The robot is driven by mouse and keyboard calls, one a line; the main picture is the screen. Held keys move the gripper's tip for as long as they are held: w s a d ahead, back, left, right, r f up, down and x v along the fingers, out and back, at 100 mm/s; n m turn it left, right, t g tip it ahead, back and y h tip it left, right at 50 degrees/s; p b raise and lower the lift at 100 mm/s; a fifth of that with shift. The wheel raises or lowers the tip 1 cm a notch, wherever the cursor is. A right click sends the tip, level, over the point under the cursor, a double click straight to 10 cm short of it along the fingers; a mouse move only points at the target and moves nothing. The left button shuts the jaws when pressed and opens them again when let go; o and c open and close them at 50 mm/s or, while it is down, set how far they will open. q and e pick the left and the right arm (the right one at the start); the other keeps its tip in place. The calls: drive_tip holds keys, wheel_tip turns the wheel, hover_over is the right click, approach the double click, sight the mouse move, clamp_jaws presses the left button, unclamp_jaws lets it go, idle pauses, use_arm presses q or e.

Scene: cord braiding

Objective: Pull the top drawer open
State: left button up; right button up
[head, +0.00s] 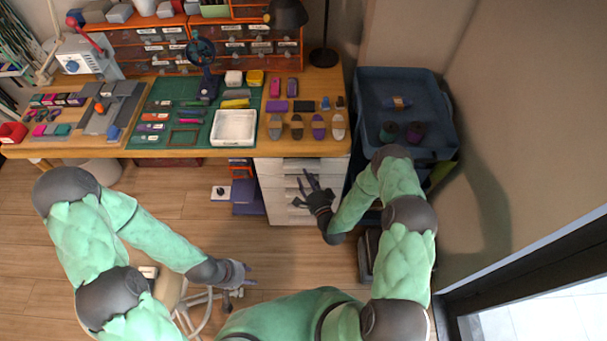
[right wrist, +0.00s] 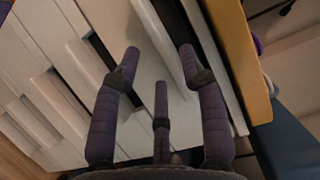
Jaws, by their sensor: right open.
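The white drawer unit (head: 277,204) stands under the right end of the desk, with its drawers stacked one above another. Its top drawer (head: 272,168) is just below the desktop and looks closed. My right gripper (head: 308,181) is in front of the unit, open and empty. In the right wrist view, the fingers of my right gripper (right wrist: 160,55) are spread close to the white top drawer front (right wrist: 160,35), near the desk edge; I cannot tell whether they touch it. My left gripper (head: 248,275) hangs over the floor at lower middle, away from the drawers; its opening is unclear.
The wooden desk (head: 345,100) overhangs the drawers; its edge (right wrist: 240,60) is close to my right fingers. A dark blue cart (head: 430,90) stands right of the desk. A stool (head: 190,305) is near my left gripper. Floor in front of the drawers is clear.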

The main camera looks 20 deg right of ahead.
use_arm(q)
drive_tip(key=shift+f, duration=0.35)
use_arm(e)
drive_tip(key=shift+w+a, duration=0.2)
drive_tip(key=shift+w, duration=1.25)
clamp_jaws()
use_arm(q)
drive_tip(key=shift+b, duration=0.3)
